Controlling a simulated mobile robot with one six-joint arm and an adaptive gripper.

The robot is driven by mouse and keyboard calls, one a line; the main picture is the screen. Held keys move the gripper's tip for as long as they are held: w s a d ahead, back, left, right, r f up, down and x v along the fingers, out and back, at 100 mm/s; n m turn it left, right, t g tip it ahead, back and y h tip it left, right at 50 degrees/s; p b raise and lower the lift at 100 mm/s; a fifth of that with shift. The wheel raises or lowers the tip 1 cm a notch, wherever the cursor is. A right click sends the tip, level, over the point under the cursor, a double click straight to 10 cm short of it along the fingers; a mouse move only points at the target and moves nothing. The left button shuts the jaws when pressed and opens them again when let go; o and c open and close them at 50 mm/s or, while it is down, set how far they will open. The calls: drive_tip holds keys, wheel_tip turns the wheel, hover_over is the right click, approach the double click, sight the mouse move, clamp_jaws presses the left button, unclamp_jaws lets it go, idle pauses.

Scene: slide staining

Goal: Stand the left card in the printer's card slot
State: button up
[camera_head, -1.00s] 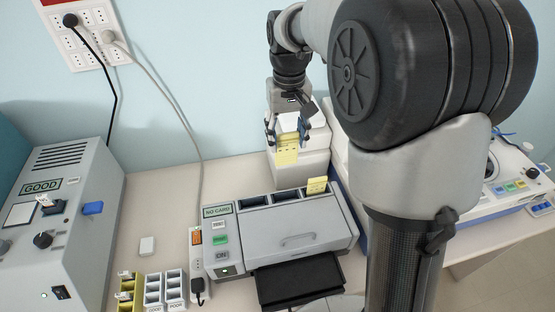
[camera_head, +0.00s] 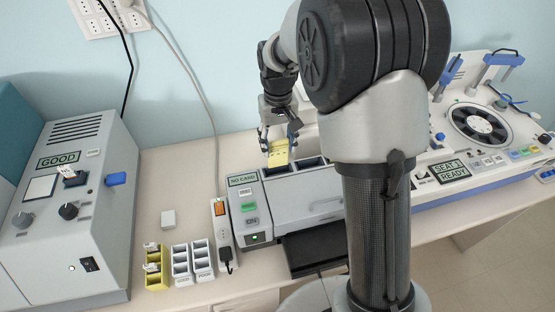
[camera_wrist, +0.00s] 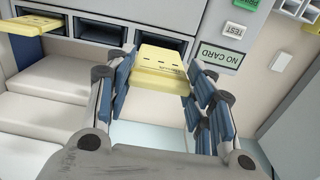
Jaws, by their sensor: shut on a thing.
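My gripper (camera_head: 279,138) is shut on a yellow card (camera_head: 278,157), which hangs below the fingers at the printer's back-left edge. In the wrist view the held card (camera_wrist: 160,70) lies between the blue finger pads, its far edge at the slot (camera_wrist: 172,42) nearest the NO CARD display (camera_wrist: 220,56). I cannot tell whether it is inside that slot. The grey printer (camera_head: 292,205) also shows NO CARD in the head view. Another yellow card (camera_wrist: 30,27) sits at the slot at the far left of the wrist view; my arm hides it in the head view.
A grey machine reading GOOD (camera_head: 78,215) stands left. A yellow holder (camera_head: 156,281) and white holders (camera_head: 182,279) stand on the table between it and the printer. A power strip (camera_head: 223,232) adjoins the printer. A machine reading SEAT 1 READY (camera_head: 425,200) stands right.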

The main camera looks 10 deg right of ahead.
sight(278, 166)
drive_tip(key=shift+f+b, duration=0.35)
drive_tip(key=shift+f, duration=2.85)
drive_tip(key=shift+f, duration=0.2)
drive_tip(key=o, duration=1)
drive_tip(key=shift+r, duration=0.1)
wheel_tip(278, 166, up, 12)
drive_tip(key=shift+f+p, duration=0.1)
drive_tip(key=shift+p, duration=0.7)
drive_tip(key=s+r+t, duration=0.2)
drive_tip(key=s+r, duration=0.9)
drive_tip(key=s, duration=0.3)
drive_tip(key=s+t, duration=0.1)
drive_tip(key=s, duration=0.8)
drive_tip(key=s+f+t, duration=0.1)
drive_tip(key=s, duration=0.3)
drive_tip(key=shift+s+t, duration=0.3)
drive_tip(key=shift+s, duration=0.05)
